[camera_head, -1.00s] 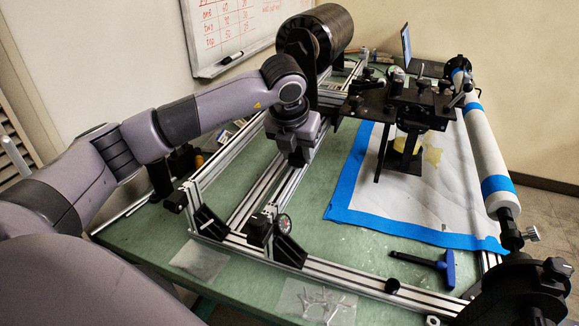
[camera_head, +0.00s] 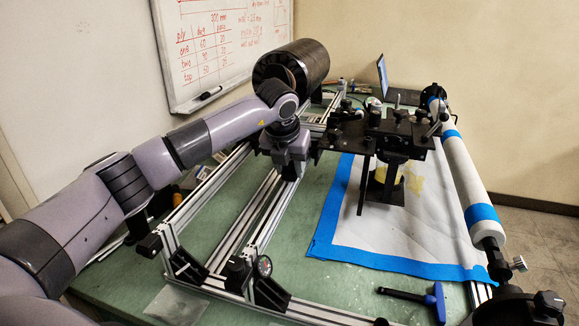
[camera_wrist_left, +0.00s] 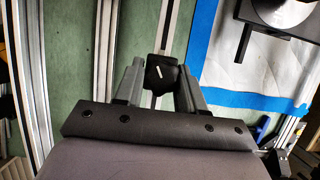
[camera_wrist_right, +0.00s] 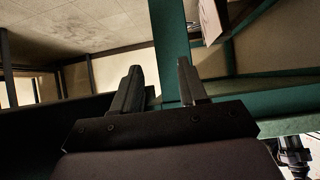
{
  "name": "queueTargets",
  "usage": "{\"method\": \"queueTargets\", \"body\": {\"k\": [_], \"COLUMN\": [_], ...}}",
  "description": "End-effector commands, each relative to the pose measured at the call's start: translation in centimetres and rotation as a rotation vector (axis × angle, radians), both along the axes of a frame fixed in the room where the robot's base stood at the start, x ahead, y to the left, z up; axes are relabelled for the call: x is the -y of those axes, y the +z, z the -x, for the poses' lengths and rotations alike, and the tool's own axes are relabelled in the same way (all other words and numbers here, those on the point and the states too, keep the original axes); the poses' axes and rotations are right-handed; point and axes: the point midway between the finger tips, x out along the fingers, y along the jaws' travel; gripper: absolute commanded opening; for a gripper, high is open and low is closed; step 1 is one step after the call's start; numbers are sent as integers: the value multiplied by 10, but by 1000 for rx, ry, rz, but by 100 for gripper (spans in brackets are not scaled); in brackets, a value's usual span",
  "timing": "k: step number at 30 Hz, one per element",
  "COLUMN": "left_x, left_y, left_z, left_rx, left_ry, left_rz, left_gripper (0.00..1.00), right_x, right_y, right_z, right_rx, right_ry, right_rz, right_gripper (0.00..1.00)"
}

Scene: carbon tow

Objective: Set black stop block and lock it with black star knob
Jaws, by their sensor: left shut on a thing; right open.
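My left gripper (camera_head: 286,176) points down over the long aluminium rails at mid-table. In the left wrist view its fingers (camera_wrist_left: 161,92) are shut on a black piece, which I take for the black stop block (camera_wrist_left: 158,76), over a rail. A slanted white mark shows on its top. I cannot tell whether the black star knob is part of this top.
A black clamp (camera_head: 238,272) and a round dial (camera_head: 264,266) sit on the near cross rail. A black fixture (camera_head: 388,140) stands right of my left gripper. A blue-handled tool (camera_head: 437,300), a blue-taped white sheet (camera_head: 345,230) and a white tube (camera_head: 462,180) lie right.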

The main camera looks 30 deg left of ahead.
Motion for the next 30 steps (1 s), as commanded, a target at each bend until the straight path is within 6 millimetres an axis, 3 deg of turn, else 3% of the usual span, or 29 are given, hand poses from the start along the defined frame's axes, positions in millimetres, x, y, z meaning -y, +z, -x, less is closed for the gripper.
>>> {"method": "queueTargets", "body": {"k": [1, 2, 3, 4, 14, 24, 30], "left_x": [1, 1, 1, 1, 1, 5, 7], "left_y": [1, 1, 1, 1, 3, 49, 66], "left_z": [-1, -1, 0, 0, 1, 19, 26], "left_rx": [4, 4, 4, 3, 1, 5, 3], "left_ry": [-2, -2, -2, -2, 0, -2, 0], "left_rz": [0, 0, 0, 1, 1, 1, 0], "left_gripper": [0, 42, 55, 62, 62, 62, 62], "right_x": [0, 0, 0, 0, 0, 0, 0], "right_y": [0, 0, 0, 0, 0, -6, -8], "right_z": [0, 0, 0, 0, 0, 0, 0], "right_rx": [0, 0, 0, 0, 0, 0, -1], "right_ry": [0, 0, 0, 0, 0, 0, -1], "right_rz": [0, 0, 0, 0, 0, 0, -1], "right_gripper": [43, 43, 43, 43, 43, 43, 43]}}
